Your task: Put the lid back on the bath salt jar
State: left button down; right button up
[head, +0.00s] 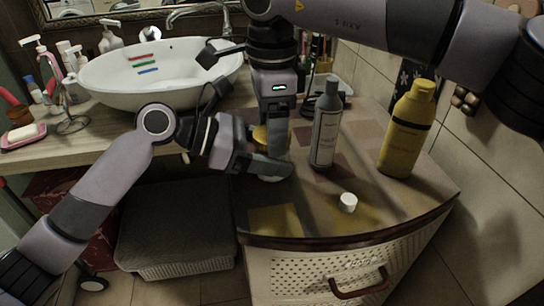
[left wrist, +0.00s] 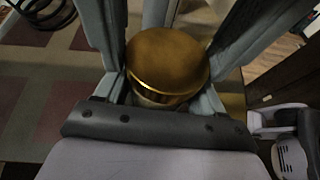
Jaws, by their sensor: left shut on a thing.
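The gold lid (left wrist: 167,60) shows from above in the left wrist view, with a small part of the bath salt jar (left wrist: 160,100) visible just under its edge. The lid appears to sit over the jar; whether it is fully seated I cannot tell. My left gripper (head: 272,166) is shut around the jar below the lid, with one finger on each side. In the head view the gold lid (head: 261,134) is partly hidden. My right gripper (head: 275,145) points down from above, close beside or in front of the lid. Its fingertips overlap my left gripper, so their opening is unclear.
A grey bottle (head: 326,125) and a yellow bottle (head: 406,130) stand to the right on the counter (head: 410,205). A small white cap (head: 348,202) lies near the front. A white basin (head: 150,75) is behind left, and a lidded basket (head: 175,230) is below.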

jog(key=c, duration=0.5)
jog(key=o, duration=1.1)
jog(key=shift+r, duration=4)
jog(key=shift+c, duration=0.5)
jog(key=shift+f, duration=4.05)
